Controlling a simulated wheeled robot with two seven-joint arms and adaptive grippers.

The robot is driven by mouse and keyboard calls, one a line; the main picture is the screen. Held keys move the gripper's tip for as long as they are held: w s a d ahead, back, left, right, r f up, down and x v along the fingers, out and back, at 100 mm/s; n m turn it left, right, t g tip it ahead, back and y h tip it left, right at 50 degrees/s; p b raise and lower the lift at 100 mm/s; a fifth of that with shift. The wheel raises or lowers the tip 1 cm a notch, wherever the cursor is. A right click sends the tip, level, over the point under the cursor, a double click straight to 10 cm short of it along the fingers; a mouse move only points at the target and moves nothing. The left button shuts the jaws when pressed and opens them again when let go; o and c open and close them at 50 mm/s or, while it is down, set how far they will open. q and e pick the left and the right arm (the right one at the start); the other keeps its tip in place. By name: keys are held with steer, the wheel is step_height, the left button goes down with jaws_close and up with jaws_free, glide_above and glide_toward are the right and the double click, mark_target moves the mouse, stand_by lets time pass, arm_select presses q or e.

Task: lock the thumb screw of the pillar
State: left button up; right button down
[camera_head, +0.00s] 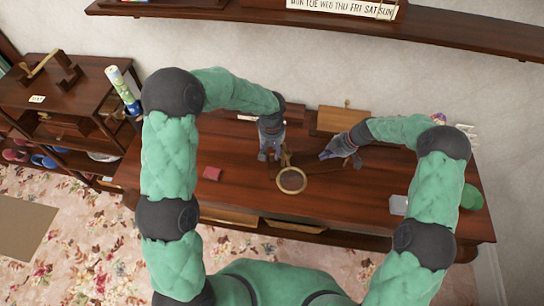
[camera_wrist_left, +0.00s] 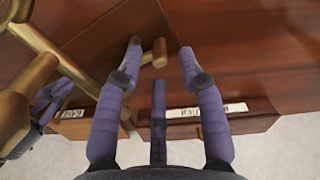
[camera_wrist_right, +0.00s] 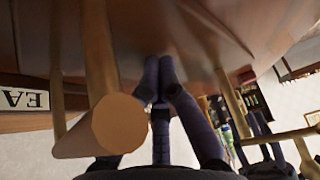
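A brass stand with a round ring (camera_head: 291,181) is on the dark wooden desk, and its pillar (camera_head: 285,158) rises behind the ring. My left gripper (camera_head: 268,156) is beside the pillar. In the left wrist view its fingers (camera_wrist_left: 161,54) are apart, with a small brass T-shaped knob (camera_wrist_left: 155,53), apparently the thumb screw, between the tips. I cannot tell whether they touch it. Larger brass parts (camera_wrist_left: 55,50) pass at the left. My right gripper (camera_head: 328,154) is right of the pillar. In the right wrist view its fingertips (camera_wrist_right: 159,65) are together, with a thick brass cylinder (camera_wrist_right: 112,125) in front.
A small red item (camera_head: 212,173) lies left on the desk (camera_head: 240,195). A wooden box (camera_head: 343,121) stands at the back. A pale grey block (camera_head: 398,205) and a green item (camera_head: 471,195) are at the right. A shelf unit (camera_head: 75,95) stands left of the desk.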

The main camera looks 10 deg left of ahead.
mark_target(272, 154)
arm_select(q)
steer(key=shift+f, duration=2.3)
jaws_close()
